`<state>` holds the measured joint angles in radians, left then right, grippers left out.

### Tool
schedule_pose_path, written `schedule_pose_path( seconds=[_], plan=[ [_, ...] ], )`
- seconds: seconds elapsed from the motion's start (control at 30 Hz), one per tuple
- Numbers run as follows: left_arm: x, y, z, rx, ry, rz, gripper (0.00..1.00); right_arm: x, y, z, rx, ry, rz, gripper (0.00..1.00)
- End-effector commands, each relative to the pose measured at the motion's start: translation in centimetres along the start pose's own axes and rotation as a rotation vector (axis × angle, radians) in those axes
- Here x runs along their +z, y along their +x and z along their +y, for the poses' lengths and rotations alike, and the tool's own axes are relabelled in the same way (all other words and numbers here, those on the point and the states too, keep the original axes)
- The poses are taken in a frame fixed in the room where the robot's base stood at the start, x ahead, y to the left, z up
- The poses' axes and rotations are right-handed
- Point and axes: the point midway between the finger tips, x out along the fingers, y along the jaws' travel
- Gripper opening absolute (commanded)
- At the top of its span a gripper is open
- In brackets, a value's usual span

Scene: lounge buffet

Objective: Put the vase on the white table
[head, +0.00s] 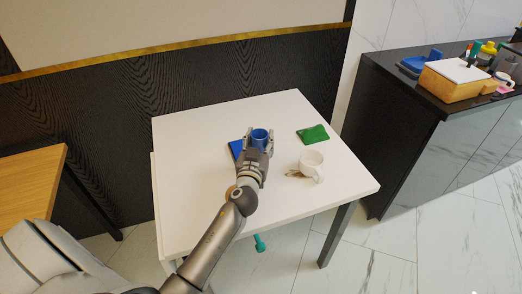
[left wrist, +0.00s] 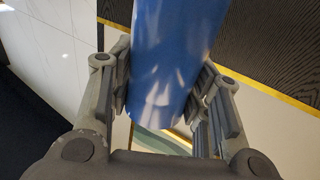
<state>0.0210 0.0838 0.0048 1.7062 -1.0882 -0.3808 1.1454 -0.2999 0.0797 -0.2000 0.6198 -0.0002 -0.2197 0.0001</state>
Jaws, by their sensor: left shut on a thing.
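The blue vase (head: 260,134) shows its open top between the fingers of my left gripper (head: 259,144) in the head view. It is over the far middle part of the white table (head: 185,200). In the left wrist view the smooth blue vase (left wrist: 175,55) fills the space between both fingers of the left gripper (left wrist: 163,95), which is shut on it. The gripper hides the vase's lower part in the head view, so I cannot tell whether it touches the tabletop. My right gripper is not in view.
The table's left part is clear. A dark counter (head: 395,100) holding a wooden box (head: 455,85) stands right; a wooden table (head: 28,185) stands left.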

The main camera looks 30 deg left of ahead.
Motion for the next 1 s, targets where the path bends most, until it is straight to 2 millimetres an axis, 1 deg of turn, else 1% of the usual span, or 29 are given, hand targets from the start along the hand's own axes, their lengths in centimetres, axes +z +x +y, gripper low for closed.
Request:
schedule_pose_path(
  seconds=[0.03, 0.07, 0.23, 0.3, 0.4, 0.5, 0.6, 0.83, 0.97, 1.0],
  plan=[
    [0.7, 0.6, 0.1, 0.000, 0.001, 0.002, 0.15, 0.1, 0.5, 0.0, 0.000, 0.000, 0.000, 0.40],
    [1.1, 0.8, 0.1, 0.001, 0.000, 0.002, 0.15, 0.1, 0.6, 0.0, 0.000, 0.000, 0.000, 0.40],
    [1.9, 1.6, 0.1, 0.001, 0.000, 0.003, 0.15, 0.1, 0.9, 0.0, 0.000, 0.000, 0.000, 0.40],
    [2.6, 2.1, 0.1, 0.000, 0.002, 0.002, 0.15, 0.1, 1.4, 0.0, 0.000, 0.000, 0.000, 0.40],
    [4.0, 1.9, 0.1, 0.001, 0.002, 0.000, 0.15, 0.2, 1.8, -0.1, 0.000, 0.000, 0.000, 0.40],
    [4.9, 1.9, 0.1, 0.001, 0.002, 0.001, 0.15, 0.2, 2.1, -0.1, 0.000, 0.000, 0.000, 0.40],
    [5.3, 1.9, 0.1, 0.001, 0.002, 0.002, 0.15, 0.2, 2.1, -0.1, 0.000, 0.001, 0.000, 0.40],
    [5.2, 1.9, 0.1, 0.001, 0.000, 0.002, 0.15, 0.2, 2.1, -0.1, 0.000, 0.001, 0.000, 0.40],
    [5.6, 1.9, 0.1, 0.001, 0.000, 0.002, 0.15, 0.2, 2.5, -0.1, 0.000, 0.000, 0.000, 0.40],
    [5.7, 1.9, 0.1, 0.001, 0.000, 0.001, 0.46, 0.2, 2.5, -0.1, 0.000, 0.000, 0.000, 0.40]
  ],
)
